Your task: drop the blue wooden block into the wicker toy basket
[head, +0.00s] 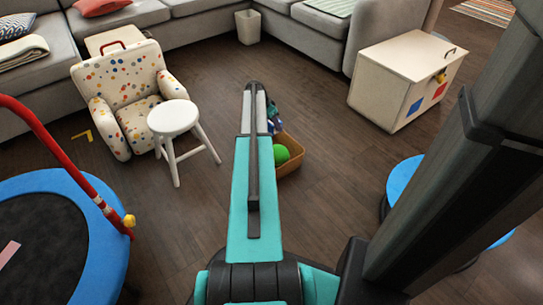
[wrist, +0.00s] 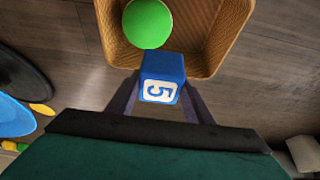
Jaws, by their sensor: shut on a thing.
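In the wrist view the blue block (wrist: 162,70), with a white face marked 5, is between the fingers of my gripper (wrist: 160,98), which is shut on it. The wicker toy basket (wrist: 225,42) lies beyond and below the block, and the block overlaps its near rim in the picture. A green ball (wrist: 147,23) is inside the basket. In the head view the basket (head: 291,163) stands on the floor, partly hidden behind my arm, with the green ball (head: 281,155) in it. My gripper (head: 275,122) shows only slightly there, mostly hidden by the arm.
A white stool (head: 173,117) and a dotted armchair (head: 125,95) stand to the left. A blue-rimmed trampoline (head: 105,265) is at the near left. A white toy chest (head: 407,75) is at the right. Wooden floor (head: 330,150) around the basket is clear.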

